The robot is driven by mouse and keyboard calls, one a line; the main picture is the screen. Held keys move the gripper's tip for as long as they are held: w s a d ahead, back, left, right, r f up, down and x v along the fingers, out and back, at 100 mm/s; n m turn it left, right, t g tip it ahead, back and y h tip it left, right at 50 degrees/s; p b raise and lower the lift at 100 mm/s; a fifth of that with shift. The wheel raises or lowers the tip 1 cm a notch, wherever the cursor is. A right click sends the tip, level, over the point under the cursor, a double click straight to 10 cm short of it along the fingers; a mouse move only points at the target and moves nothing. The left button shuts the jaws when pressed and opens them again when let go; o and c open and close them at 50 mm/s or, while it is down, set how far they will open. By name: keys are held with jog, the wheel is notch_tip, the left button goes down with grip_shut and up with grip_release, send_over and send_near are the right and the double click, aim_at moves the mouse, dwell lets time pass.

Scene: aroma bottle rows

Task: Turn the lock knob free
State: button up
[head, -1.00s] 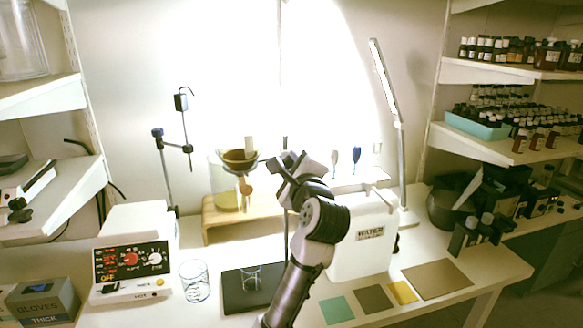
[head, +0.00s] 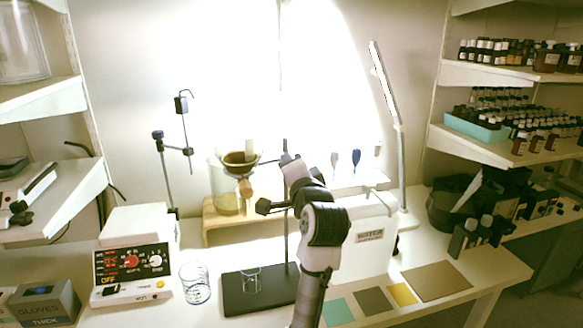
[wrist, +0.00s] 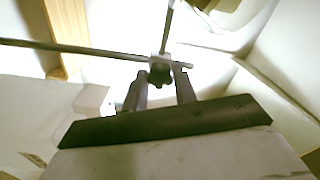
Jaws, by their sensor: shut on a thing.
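The lock knob (wrist: 160,76) is a small dark knob on a clamp block (wrist: 160,61) where a horizontal rod meets an upright rod. My gripper (wrist: 162,83) has one finger on each side of the knob and is shut on it. In the head view my gripper (head: 291,172) is at the upright rod (head: 286,248) of the stand and hides the clamp and the knob. The stand has a black base (head: 236,300). I cannot tell whether the knob is loose.
A bowl-shaped funnel (head: 240,166) hangs left of my gripper over a wooden riser (head: 210,222). A beaker (head: 195,284) and a heater box (head: 133,268) stand at the left. A white unit (head: 372,240) and a lamp (head: 400,165) stand close on the right.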

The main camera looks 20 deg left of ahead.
jog(key=shift+n, duration=4.9)
jog(key=shift+r, duration=0.1)
jog(key=o, duration=1)
jog(key=shift+c, duration=0.2)
jog(key=b+v, duration=0.2)
jog(key=v, duration=1.1)
jog(key=shift+s+d, duration=0.25)
jog(key=shift+s, duration=0.1)
